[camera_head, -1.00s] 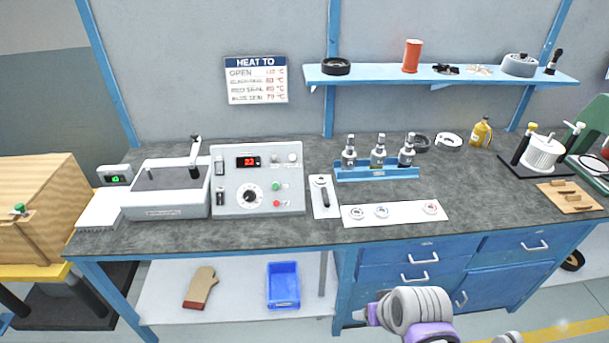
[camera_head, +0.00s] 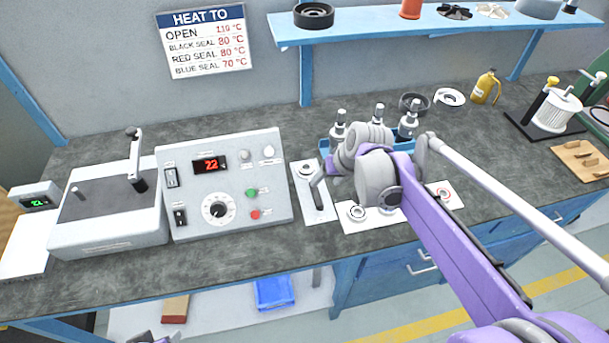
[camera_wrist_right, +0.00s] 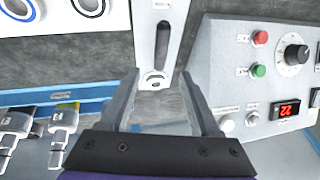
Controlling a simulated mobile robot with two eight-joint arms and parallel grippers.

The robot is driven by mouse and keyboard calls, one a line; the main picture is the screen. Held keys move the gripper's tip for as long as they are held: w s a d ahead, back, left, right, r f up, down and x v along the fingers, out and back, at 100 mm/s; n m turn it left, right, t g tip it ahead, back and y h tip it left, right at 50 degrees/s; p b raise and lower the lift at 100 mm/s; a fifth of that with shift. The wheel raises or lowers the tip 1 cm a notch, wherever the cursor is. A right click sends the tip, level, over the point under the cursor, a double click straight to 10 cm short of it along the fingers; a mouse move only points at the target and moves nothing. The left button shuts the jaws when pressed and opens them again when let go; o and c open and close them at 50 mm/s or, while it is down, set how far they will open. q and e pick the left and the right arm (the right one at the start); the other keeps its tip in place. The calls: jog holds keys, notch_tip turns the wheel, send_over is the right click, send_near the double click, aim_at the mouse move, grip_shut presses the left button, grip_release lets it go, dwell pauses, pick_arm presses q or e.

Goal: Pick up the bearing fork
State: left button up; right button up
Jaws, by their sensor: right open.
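The bearing fork (camera_head: 319,201) lies on a narrow white mat (camera_head: 310,214) to the right of the heater control box. It has a dark handle and a light metal end. My right gripper (camera_head: 318,178) is above the mat and partly hides the fork. In the right wrist view the fork (camera_wrist_right: 162,42) points toward my open right gripper (camera_wrist_right: 158,76), with its light end near the gap between the fingertips. The fingers are empty, one on each side of the fork's line. My left gripper does not show clearly.
The control box (camera_head: 222,185) stands close to the left of the fork. A white mat with seal rings (camera_head: 357,214) lies to the right. A blue rack (camera_head: 325,146) with several metal fittings stands behind. Bare bench is in front of the box.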

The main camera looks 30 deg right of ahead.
aim_at(316, 189)
jog(key=x, duration=0.3)
jog(key=shift+f, duration=0.35)
jog(key=x, duration=0.2)
jog(key=b+x, duration=0.1)
jog(key=x, duration=0.2)
jog(key=shift+w+f, duration=0.15)
jog(key=shift+w, duration=0.2)
jog(key=shift+a, duration=0.1)
grip_shut()
